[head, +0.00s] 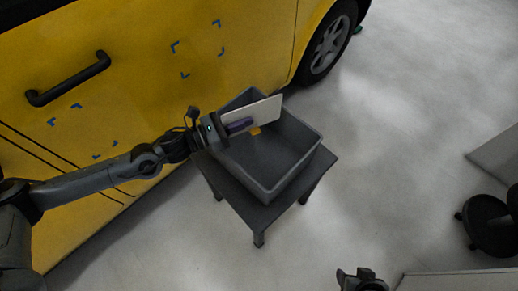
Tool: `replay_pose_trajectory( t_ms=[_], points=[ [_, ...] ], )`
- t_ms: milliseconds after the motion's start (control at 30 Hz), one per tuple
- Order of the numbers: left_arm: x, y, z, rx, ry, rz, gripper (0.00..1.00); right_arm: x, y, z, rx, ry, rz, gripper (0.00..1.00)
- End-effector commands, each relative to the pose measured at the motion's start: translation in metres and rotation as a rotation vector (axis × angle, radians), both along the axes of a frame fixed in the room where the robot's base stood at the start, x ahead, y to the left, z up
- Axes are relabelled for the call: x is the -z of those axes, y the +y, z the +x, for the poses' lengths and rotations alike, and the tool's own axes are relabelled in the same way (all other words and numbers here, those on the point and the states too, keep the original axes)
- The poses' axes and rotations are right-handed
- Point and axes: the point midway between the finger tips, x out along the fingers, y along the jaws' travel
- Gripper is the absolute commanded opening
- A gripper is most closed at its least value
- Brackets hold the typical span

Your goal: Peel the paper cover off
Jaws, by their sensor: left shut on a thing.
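My left gripper (230,127) reaches in from the left, above the grey bin, and is shut on a flat white sheet (262,112). The sheet is held up on edge, tilted, over the bin's far-left part. A purple piece (239,126) shows at the jaws against the sheet; I cannot tell whether it is a finger or part of the held thing. I cannot make out a separate paper cover. A dark part of my right arm or gripper (360,280) shows at the bottom edge; its jaws cannot be read.
The grey bin (296,166) stands on a dark stool (259,214). A small orange thing (256,131) shows below the sheet. The yellow vehicle (140,40) has a black handle (68,81) and blue corner marks (184,76). Open floor (400,150) lies to the right.

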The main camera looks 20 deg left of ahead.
Motion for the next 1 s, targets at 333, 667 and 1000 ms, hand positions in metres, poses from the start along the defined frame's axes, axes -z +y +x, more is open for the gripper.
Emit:
replay_pose_trajectory(
  t_ms=[333,667,1000],
  points=[
    [-0.001,0.000,0.000,0.000,0.000,0.000,0.35,-0.001,0.002,0.000,0.005,0.000,0.008,0.59],
    [-0.001,0.001,-0.001,0.000,0.001,0.001,0.36,-0.001,0.002,0.000,0.006,0.000,0.008,0.59],
    [-0.001,0.030,-0.030,-0.002,0.006,0.004,0.36,-0.014,0.000,0.000,0.001,0.000,0.001,0.59]
  ],
)
